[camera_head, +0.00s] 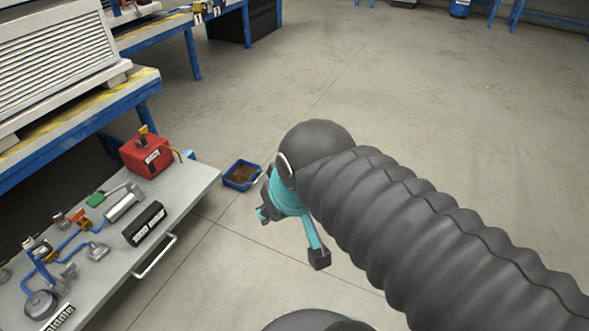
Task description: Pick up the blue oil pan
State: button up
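The blue oil pan (233,185) is a small open tray with brown contents. It sits on the floor just right of the grey cart's far corner. My gripper (290,237), with teal and dark fingers, is right of and nearer than the pan, apart from it. Its two fingers are spread wide and nothing shows between them. My dark ribbed arm hides the floor to the right of the gripper.
A grey cart (205,178) with a handle stands at the left, carrying a red fuel can (146,158) and several metal parts. Blue-legged benches (140,88) stand behind it. The floor (420,80) beyond my arm is clear.

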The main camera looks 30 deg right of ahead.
aim_at(242, 174)
jog(key=z, duration=1.65)
jog(key=i, duration=1.65)
jog(key=u, duration=3.3)
